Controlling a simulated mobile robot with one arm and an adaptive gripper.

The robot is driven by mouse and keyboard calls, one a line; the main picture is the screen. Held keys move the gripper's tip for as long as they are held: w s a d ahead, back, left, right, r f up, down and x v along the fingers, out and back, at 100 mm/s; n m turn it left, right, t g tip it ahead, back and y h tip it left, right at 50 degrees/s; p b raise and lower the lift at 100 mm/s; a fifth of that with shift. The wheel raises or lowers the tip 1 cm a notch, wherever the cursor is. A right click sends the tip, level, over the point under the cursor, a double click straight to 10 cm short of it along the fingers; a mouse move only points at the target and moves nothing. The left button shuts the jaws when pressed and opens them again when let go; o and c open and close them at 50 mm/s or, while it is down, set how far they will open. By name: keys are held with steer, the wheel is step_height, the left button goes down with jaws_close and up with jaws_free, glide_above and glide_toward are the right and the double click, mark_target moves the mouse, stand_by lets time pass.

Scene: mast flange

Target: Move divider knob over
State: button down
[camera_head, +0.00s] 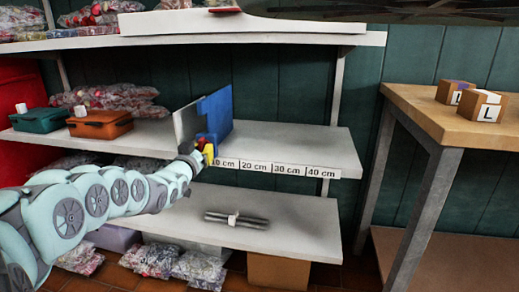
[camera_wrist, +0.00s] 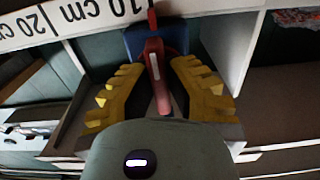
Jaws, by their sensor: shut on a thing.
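A blue divider panel (camera_head: 216,112) stands upright on the middle shelf (camera_head: 300,143), with a grey plate (camera_head: 185,124) at its left. Its red knob (camera_wrist: 155,65) shows in the wrist view between the yellow fingers of my gripper (camera_wrist: 157,85), which is shut on it. In the head view my gripper (camera_head: 207,150) is at the shelf's front edge, by the foot of the divider, and partly hides the knob. The edge strip (camera_head: 270,168) reads 10, 20, 30 and 40 cm. The divider's front edge is at about the 10 cm label, whose start my gripper covers.
The middle shelf is bare to the right of the divider. Bagged goods (camera_head: 110,96), a green case (camera_head: 40,120) and an orange case (camera_head: 100,123) sit to its left. Grey rods (camera_head: 236,219) lie on the lower shelf. A wooden table (camera_head: 440,115) with boxes (camera_head: 480,105) stands at right.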

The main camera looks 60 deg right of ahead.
mark_target(201, 139)
steer(key=shift+f, duration=0.15)
steer(key=c, duration=1)
jaws_free()
steer(key=shift+r, duration=0.25)
step_height(201, 139, up, 10)
steer(key=shift+w+f, duration=0.15)
